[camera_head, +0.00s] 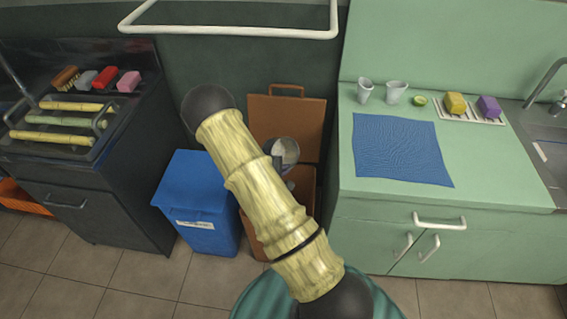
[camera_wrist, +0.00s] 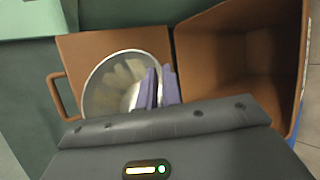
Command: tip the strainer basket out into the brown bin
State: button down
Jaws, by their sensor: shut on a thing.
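The strainer basket (camera_head: 287,149) is a round grey vessel, partly hidden behind my arm in the head view. In the wrist view the strainer basket (camera_wrist: 104,84) shows its wide mouth and a pale inside; I cannot tell what lies in it. My gripper (camera_wrist: 160,86) has purple fingers shut on the basket's rim. The brown bin (camera_wrist: 245,50) is open, to the right of the basket in the wrist view. Its raised lid (camera_head: 262,118) with a handle stands behind the basket. In the head view my arm hides much of the bin (camera_head: 308,186).
A blue bin (camera_head: 195,195) stands left of the brown bin. A green counter (camera_head: 345,200) is close on the right, with a blue cloth (camera_head: 400,150), cups and sponges. A dark cabinet (camera_head: 120,190) with canes on top stands left. Tiled floor is clear in front.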

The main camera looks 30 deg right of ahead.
jog(key=shift+s+r+n+g+p, duration=0.1)
jog(key=shift+r+n+g+p, duration=0.65)
jog(key=shift+p, duration=2.35)
jog(key=shift+w+r+n+g+h+p, duration=0.2)
jog(key=shift+r+n+g+p, duration=0.15)
jog(key=shift+g+p, duration=0.25)
jog(key=shift+w+r+n+g+h+p, duration=0.1)
jog(key=shift+r+n+g+h+p, duration=0.2)
jog(key=shift+p, duration=0.35)
jog(key=shift+s+r+n+g+p, duration=0.15)
jog(key=shift+r+n+g+p, duration=0.2)
jog(key=shift+g, duration=0.3)
jog(key=shift+w+a+r+n+g+h+b, duration=0.1)
jog(key=shift+w+r+n+g+h+b, duration=0.25)
jog(key=shift+n+g, duration=0.2)
jog(key=shift+w+a+r+n+g+h+b, duration=0.1)
jog(key=shift+w+r+n+g+h+b, duration=0.25)
jog(key=shift+g, duration=0.3)
jog(key=shift+r, duration=0.2)
